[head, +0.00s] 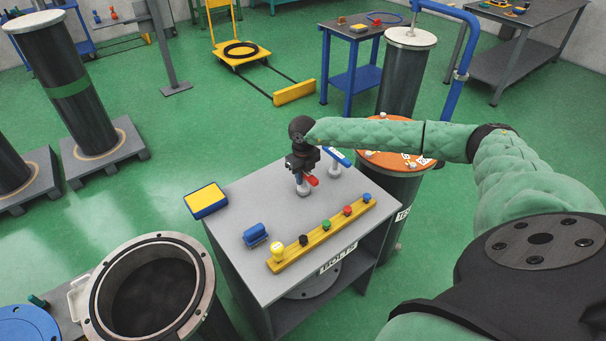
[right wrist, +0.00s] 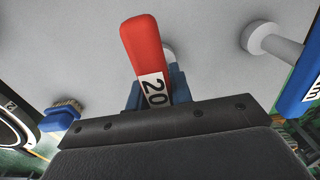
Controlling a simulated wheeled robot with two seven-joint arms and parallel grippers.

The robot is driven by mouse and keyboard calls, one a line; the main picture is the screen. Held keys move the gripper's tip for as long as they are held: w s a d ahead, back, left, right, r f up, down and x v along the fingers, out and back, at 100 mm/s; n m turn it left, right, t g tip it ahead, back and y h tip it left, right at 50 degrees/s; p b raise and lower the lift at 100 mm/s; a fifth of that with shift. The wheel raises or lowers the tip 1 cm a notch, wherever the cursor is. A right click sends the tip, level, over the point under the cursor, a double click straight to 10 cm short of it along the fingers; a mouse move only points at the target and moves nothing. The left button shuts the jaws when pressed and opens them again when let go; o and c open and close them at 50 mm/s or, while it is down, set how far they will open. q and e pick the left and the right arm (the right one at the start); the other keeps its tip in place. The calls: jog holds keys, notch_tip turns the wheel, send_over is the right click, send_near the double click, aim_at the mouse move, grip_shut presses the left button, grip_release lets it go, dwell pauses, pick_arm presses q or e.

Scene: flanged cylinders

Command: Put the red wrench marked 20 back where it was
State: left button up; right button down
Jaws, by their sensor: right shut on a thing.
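The red wrench (right wrist: 143,42) with a white label reading 20 is in my right gripper (right wrist: 158,92), between its blue fingers. In the head view the red wrench (head: 312,180) shows just below my right gripper (head: 303,172), over the far part of the grey bench (head: 232,207). A pale post (head: 303,191) stands directly under the gripper; I cannot tell whether the wrench touches it. Part of the wrench is hidden by the gripper. A blue wrench (head: 340,157) sits on another pale post (head: 335,170) to the right. My left gripper is not in view.
A yellow rail (head: 293,256) with coloured knobs lies along the bench front. A blue brush (head: 255,235) and a yellow-blue box (head: 206,200) are at left. An open flanged cylinder (head: 201,290) stands left of the bench, an orange-topped one (head: 402,190) at right.

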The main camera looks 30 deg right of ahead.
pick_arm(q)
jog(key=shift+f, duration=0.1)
pick_arm(e)
jog(key=shift+f, duration=0.15)
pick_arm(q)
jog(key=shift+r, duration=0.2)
pick_arm(e)
jog(key=shift+f, duration=0.15)
jog(key=c, duration=1.3)
grip_release()
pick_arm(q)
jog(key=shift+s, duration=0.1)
pick_arm(e)
jog(key=shift+o, duration=0.2)
